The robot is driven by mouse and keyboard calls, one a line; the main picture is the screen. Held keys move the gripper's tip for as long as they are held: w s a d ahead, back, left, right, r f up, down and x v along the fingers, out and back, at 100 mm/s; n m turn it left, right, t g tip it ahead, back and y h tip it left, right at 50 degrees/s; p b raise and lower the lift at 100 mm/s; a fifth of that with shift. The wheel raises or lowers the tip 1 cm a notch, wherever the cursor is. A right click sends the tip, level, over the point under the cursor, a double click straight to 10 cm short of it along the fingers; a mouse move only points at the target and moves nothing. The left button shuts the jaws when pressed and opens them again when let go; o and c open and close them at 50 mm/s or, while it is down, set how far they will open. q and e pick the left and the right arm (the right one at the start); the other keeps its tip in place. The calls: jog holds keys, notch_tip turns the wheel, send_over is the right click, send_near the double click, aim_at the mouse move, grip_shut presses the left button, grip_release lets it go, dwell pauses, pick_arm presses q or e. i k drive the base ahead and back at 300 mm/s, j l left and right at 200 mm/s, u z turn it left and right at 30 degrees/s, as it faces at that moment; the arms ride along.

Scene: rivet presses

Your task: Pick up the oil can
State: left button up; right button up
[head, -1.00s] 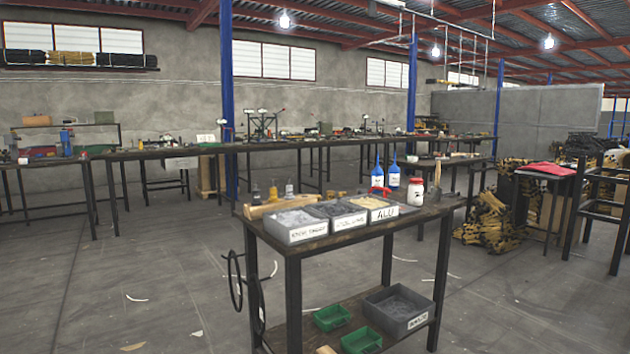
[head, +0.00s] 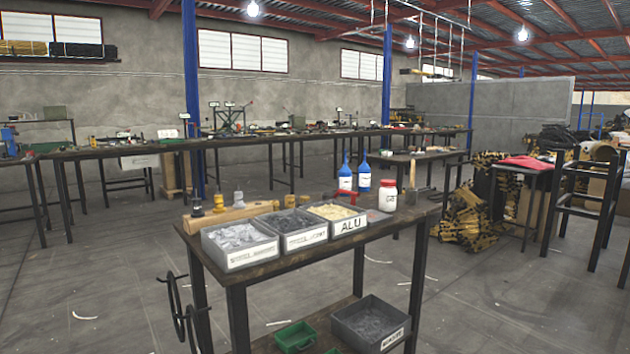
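No thing is clearly marked as an oil can in the head view. Two blue bottles with thin spouts and white labels, a left one (head: 345,175) and a right one (head: 364,176), stand upright at the back of the near workbench (head: 262,279). Three small fittings stand at its back left: a yellow and black one (head: 197,208), a yellow one (head: 218,203) and a grey one (head: 238,199). They are too small to identify surely. Neither of my grippers is in view.
Grey bins (head: 240,247) of small parts line the bench front, one labelled ALU (head: 349,226). A white jar (head: 387,196) and a hammer (head: 411,183) stand right of the bottles. A dark bin (head: 370,324) sits on the lower shelf. The floor left of the bench is clear.

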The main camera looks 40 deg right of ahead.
aim_at(345, 182)
jog(key=i+l+u, duration=0.1)
jog(key=l, duration=0.25)
jog(key=i+l+u, duration=0.15)
jog(key=l, duration=0.25)
jog(key=l+u, duration=0.1)
jog(key=l, duration=0.25)
jog(key=i+l, duration=0.1)
jog(key=l, duration=0.45)
jog(key=i+l+u, duration=0.15)
jog(key=l, duration=0.45)
